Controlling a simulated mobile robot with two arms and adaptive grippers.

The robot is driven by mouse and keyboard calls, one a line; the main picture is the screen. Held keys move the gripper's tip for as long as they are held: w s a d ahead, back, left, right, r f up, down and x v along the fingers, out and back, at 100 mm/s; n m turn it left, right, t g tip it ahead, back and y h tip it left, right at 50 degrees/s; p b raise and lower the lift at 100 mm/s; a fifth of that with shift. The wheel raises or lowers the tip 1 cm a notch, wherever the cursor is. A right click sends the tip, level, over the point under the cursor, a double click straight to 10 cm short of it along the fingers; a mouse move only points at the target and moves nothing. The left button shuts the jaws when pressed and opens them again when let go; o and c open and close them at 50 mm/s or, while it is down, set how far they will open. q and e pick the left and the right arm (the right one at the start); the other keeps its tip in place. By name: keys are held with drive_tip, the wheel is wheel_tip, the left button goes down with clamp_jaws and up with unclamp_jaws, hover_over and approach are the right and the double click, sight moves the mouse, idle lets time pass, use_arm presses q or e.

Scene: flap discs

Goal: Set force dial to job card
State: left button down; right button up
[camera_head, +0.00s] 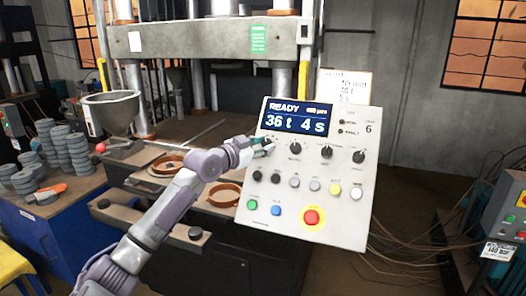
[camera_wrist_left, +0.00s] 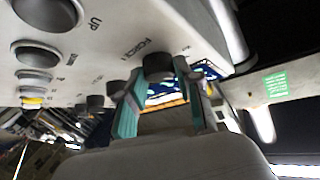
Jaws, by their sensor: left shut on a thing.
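The control panel (camera_head: 335,205) is a pale tilted box with a blue display (camera_head: 296,118) reading READY, 36 t and 4 s. The job card (camera_head: 343,86) is a white sheet behind the panel's top edge; its writing is too small to read surely. My left gripper (camera_head: 264,146) is at the left end of the panel's dial row. In the left wrist view the black force dial (camera_wrist_left: 158,66), beside the label FORCE, sits between the teal-sided fingers (camera_wrist_left: 160,90), which are shut on it. In the head view the gripper largely hides this dial. My right gripper is not in view.
More black dials (camera_head: 327,152) continue to the right. Below are buttons, including a red emergency stop (camera_head: 311,217). A grey hopper (camera_head: 110,112) and stacks of grey discs (camera_head: 78,152) stand left. Another control box (camera_head: 505,215) is at the right edge.

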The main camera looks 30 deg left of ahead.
use_arm(q)
drive_tip(key=shift+a+m+g+h+b, duration=0.15)
drive_tip(key=shift+m+g+h+b, duration=0.25)
drive_tip(key=shift+m+h+b, duration=0.65)
drive_tip(key=shift+r+m+y+p, duration=0.1)
drive_tip(key=shift+m+y+p, duration=0.15)
drive_tip(key=shift+m+p, duration=0.1)
drive_tip(key=c, duration=0.8)
unclamp_jaws()
drive_tip(key=shift+v, duration=5.95)
